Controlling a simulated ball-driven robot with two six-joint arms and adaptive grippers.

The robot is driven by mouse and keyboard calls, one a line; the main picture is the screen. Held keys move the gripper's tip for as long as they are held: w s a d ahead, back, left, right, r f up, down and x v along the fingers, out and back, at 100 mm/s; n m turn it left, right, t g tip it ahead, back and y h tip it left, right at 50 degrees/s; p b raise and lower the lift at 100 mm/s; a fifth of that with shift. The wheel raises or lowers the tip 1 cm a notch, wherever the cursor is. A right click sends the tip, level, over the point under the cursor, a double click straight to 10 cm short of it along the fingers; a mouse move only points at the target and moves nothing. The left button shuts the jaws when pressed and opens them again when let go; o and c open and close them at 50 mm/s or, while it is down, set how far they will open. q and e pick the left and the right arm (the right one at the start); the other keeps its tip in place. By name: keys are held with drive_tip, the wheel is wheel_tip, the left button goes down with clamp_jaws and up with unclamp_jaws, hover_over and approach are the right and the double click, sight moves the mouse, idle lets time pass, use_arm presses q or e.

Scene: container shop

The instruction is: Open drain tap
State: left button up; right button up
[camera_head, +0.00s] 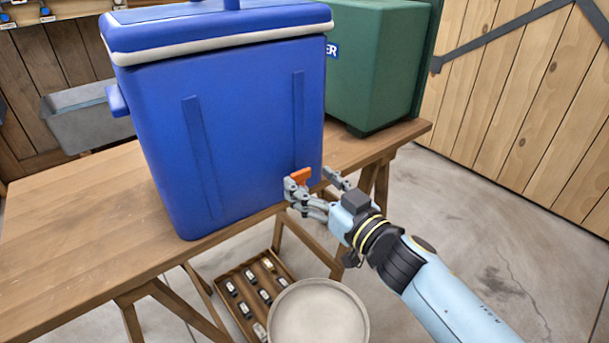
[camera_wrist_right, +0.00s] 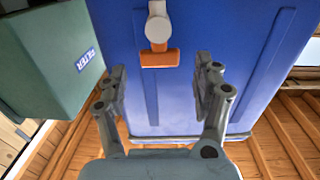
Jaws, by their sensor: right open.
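The blue cooler (camera_head: 245,130) stands on the wooden table with its lid on. Its drain tap sits low on the wall facing my right arm. The orange tap handle (camera_head: 301,175) shows in the head view. In the right wrist view the grey tap body (camera_wrist_right: 158,28) carries the orange handle (camera_wrist_right: 160,58) crosswise at its end. My right gripper (camera_head: 314,181) is open at the tap. In the wrist view its two fingers (camera_wrist_right: 163,78) stand apart on either side of the handle's line, with no visible grip on it. My left gripper is not in view.
A green box (camera_head: 375,70) marked FILTER stands on the table (camera_head: 80,230) behind the cooler. A round pale tub (camera_head: 318,315) and a wooden tray (camera_head: 222,299) of small items are on the floor below. The table's left part is clear.

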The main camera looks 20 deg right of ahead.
sight(302, 175)
drive_tip(key=shift+x, duration=1.2)
drive_tip(key=shift+w, duration=0.35)
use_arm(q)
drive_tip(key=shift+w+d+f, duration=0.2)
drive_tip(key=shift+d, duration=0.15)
use_arm(e)
drive_tip(key=shift+a, duration=0.1)
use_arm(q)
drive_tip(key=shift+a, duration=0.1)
